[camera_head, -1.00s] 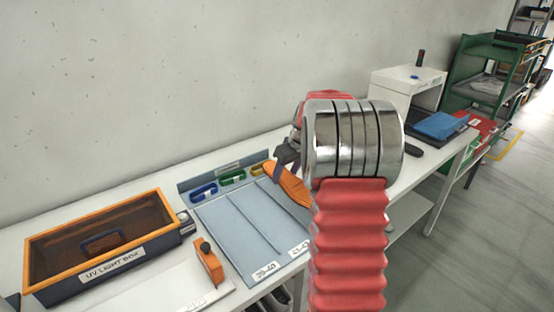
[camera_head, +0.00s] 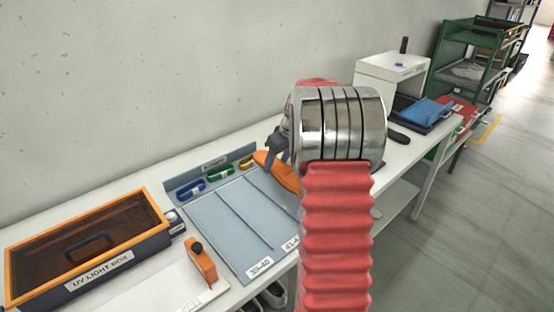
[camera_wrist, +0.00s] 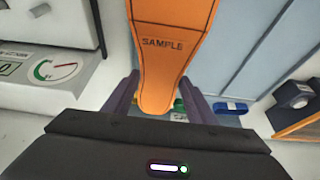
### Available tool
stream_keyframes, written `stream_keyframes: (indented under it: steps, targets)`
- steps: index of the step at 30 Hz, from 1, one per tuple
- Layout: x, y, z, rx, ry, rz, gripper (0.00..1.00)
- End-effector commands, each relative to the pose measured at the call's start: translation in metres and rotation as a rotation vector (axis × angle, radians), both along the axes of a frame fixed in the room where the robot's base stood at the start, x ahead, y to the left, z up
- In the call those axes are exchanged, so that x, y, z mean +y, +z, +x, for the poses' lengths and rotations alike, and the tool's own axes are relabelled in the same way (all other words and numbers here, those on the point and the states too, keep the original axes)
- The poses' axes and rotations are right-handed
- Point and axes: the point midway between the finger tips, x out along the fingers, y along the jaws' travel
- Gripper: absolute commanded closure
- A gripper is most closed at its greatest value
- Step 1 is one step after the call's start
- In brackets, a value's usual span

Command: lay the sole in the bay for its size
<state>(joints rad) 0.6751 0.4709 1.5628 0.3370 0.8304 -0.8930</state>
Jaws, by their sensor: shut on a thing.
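An orange sole (camera_head: 275,168) is held in my gripper (camera_head: 274,151) above the right part of the sorting board. In the wrist view the sole (camera_wrist: 168,45), marked SAMPLE, lies between the two fingers of my gripper (camera_wrist: 162,98). The grey-blue board (camera_head: 222,222) has bays split by thin ridges. One front label reads 39-40 (camera_head: 260,267); the label to its right (camera_head: 291,243) is partly hidden by my arm. Blue, green and yellow loops stand along the board's back edge. The right-hand bay is mostly hidden behind my arm.
A UV light box (camera_head: 88,248) with an orange rim stands left of the board. An orange block (camera_head: 201,262) sits on a white plate in front of it. A white cabinet (camera_head: 388,78) and a blue item (camera_head: 427,111) are at the table's far right.

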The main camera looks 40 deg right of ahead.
Motion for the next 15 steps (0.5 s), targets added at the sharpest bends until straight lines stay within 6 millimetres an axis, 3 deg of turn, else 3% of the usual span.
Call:
stream_keyframes:
  steps: [15]
  targets:
    - [0.001, -0.036, 0.001, 0.0, 0.001, 0.001, 0.81]
